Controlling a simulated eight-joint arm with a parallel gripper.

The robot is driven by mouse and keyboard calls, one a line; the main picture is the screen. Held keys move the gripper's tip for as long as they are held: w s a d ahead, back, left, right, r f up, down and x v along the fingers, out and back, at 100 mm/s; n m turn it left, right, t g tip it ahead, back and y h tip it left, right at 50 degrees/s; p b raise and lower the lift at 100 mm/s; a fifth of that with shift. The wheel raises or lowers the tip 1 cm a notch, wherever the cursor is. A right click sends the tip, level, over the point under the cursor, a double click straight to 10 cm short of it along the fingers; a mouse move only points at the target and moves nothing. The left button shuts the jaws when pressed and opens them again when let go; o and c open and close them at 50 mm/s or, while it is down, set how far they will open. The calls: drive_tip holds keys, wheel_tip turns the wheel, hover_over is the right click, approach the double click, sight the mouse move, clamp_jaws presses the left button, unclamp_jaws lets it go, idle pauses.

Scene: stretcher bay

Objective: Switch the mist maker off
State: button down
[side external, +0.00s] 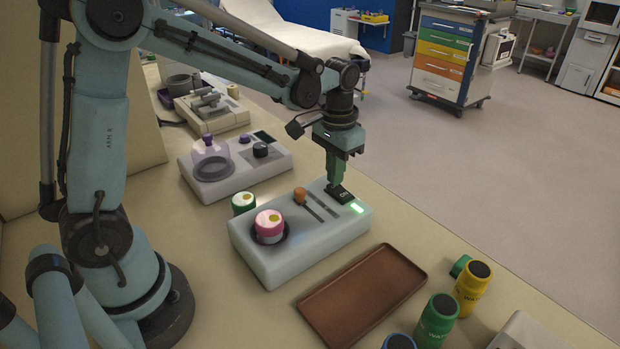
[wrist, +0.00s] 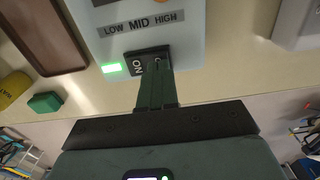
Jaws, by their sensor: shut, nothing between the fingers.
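A pale grey box (side external: 300,243), which I take for the mist maker, stands on the bench; its front part also shows in the wrist view (wrist: 185,35). Its black rocker switch (side external: 345,197) shows the word ON, also readable in the wrist view (wrist: 138,67). A green light (side external: 357,208) glows beside the switch; it is lit in the wrist view too (wrist: 114,67). My gripper (side external: 334,184) is shut and empty, pointing down. Its fingertips (wrist: 156,72) are at the switch, over the side away from the light, hiding part of it. I cannot tell whether they press it.
The box carries an orange-knobbed slider (side external: 300,195) and a pink-lidded jar (side external: 269,224). A green-lidded jar (side external: 243,202) stands behind it. A brown tray (side external: 362,300) and several bottles, one yellow (side external: 472,287), are in front. A domed device (side external: 235,170) stands further back.

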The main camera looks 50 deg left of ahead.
drive_tip(key=shift+f, duration=0.5)
drive_tip(key=shift+r, duration=3.5)
drive_tip(key=s, duration=0.1)
drive_tip(key=t, duration=0.3)
approach(331, 187)
drive_tip(key=s+r, duration=0.2)
drive_tip(key=s+f+t, duration=0.2)
drive_tip(key=s+t, duration=0.2)
drive_tip(key=s, duration=0.2)
drive_tip(key=shift+d, duration=0.2)
